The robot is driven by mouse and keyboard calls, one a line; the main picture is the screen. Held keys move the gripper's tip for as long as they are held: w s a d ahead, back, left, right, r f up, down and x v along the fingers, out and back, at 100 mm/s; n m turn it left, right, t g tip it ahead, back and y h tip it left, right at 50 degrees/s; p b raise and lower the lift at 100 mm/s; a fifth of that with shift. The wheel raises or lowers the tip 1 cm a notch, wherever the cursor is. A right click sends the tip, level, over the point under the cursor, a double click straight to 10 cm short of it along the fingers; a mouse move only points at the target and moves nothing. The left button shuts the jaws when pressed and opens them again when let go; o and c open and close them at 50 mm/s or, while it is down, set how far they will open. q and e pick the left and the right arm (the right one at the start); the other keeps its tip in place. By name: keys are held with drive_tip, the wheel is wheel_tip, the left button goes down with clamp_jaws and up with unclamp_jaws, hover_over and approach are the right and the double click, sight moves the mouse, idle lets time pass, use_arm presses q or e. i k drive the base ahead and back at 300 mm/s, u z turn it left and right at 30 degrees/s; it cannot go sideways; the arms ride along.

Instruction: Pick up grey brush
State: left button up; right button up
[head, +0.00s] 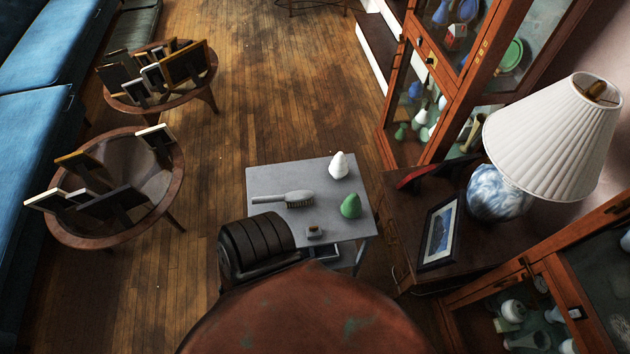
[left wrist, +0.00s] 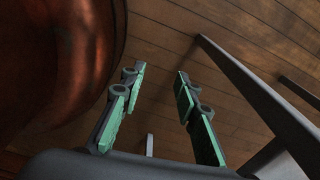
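The grey brush (head: 283,199) lies flat on a small grey table (head: 265,178) in the head view, its handle toward the left and its bristled head toward the right. My left gripper (left wrist: 158,105) shows in the left wrist view, with its green-padded fingers apart and nothing between them. Wooden floor lies beyond the fingertips, and the brush is not in that view. Neither gripper can be made out in the head view, so the left gripper's distance from the brush is unclear.
A white pear-shaped piece (head: 339,165), a green one (head: 351,206) and a small box (head: 314,232) share the table. A dark ribbed form (head: 258,245) covers its near left corner. Grey bars (left wrist: 262,95) stand right of my left gripper. A lamp (head: 550,140) stands right.

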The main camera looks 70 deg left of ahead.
sight(297, 196)
drive_tip(key=u, duration=1.8)
